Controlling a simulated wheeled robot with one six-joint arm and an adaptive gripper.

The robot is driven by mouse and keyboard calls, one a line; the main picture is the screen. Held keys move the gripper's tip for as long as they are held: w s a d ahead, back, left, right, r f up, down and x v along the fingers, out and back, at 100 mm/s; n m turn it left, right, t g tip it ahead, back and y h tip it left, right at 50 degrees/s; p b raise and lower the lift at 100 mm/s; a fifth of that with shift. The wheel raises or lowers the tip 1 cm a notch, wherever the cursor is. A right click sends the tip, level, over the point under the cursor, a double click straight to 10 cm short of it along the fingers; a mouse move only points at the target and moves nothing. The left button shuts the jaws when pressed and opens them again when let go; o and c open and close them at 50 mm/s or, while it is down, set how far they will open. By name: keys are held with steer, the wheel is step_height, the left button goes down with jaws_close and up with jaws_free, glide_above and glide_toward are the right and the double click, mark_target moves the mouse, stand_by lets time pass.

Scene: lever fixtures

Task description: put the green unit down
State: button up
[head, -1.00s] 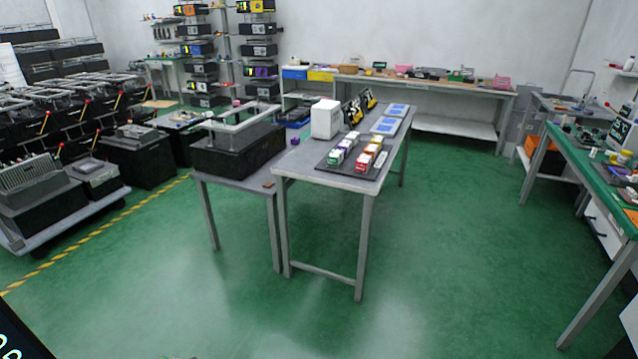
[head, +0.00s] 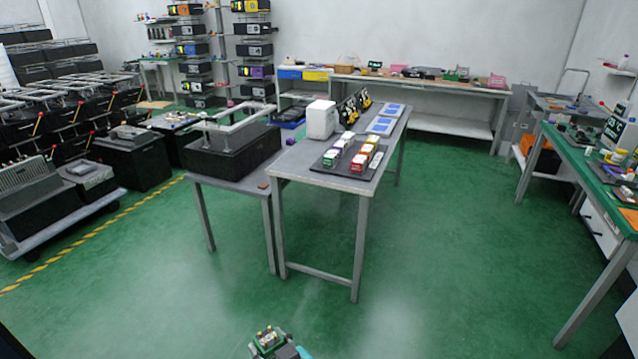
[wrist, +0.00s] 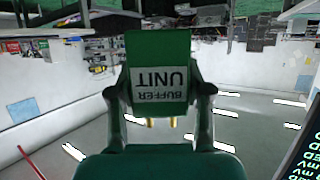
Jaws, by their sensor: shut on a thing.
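My gripper (wrist: 160,98) is shut on the green unit (wrist: 158,65), with a finger on either side of it. The unit's face reads "BUFFER UNIT", upside down in the wrist view. In the head view, the green unit (head: 267,340) shows at the bottom edge with brass-coloured posts on top, held over the green floor and apart from any table. A dark tray (head: 345,178) lies on the near end of the grey table (head: 305,172), bearing several small units in two rows, with green, red, purple and orange among their colours.
A white box (head: 321,119), black-and-yellow items (head: 352,108) and blue-marked sheets (head: 381,125) stand behind the tray. A black fixture (head: 232,155) with a grey handle is on the lower table at left. Open green floor (head: 440,260) lies in front and to the right.

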steer(key=w+d+f+m+t+h, duration=0.1)
steer(key=w+d+f+m+h, duration=0.1)
steer(key=d+f, duration=0.55)
steer(key=w+d+f+m+t+h, duration=0.1)
steer(key=w+d+f+m+h, duration=0.15)
steer(key=d+f, duration=0.55)
steer(key=s+d+f+m+t+h, duration=0.1)
steer(key=s+d+f+m+h, duration=0.2)
steer(key=d+f, duration=0.8)
steer(key=shift+s+d+h, duration=0.35)
steer(key=shift+s+d, duration=0.7)
steer(key=shift+s, duration=0.2)
